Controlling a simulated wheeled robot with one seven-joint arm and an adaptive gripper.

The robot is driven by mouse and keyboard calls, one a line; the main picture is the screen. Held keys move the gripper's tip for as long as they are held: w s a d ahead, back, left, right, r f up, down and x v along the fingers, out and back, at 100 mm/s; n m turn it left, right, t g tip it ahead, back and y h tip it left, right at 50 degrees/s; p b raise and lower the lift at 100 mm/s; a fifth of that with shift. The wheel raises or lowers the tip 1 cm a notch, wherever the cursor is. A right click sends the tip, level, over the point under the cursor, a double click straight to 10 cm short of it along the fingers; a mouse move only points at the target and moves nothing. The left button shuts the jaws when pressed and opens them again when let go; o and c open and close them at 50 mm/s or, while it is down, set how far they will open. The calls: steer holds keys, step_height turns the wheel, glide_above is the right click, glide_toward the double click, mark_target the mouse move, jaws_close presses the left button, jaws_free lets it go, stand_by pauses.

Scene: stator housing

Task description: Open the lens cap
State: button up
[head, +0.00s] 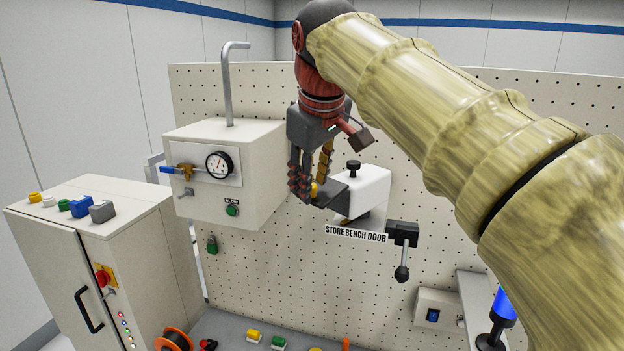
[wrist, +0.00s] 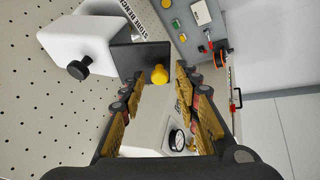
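A white housing (head: 366,192) with a black knob (head: 353,167) on top is mounted on the pegboard. A dark plate (head: 331,194), which looks like the lens cap, sits on its left end and carries a yellow knob (head: 314,190). In the wrist view, the dark plate (wrist: 137,59) lies beyond my fingertips, and the yellow knob (wrist: 159,75) shows between them with a gap on each side. My gripper (head: 312,187) is open and empty at the plate. It also shows in the wrist view (wrist: 161,76). In the head view its fingers partly hide the knob.
A white box with a gauge (head: 219,165) stands close to the left of my gripper. A black lever handle (head: 402,243) and a "STORE BENCH DOOR" label (head: 355,234) are below right. A cabinet (head: 98,247) is at the left. The bench (head: 232,330) below holds several small coloured parts.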

jaws_close()
stand_by(0.7)
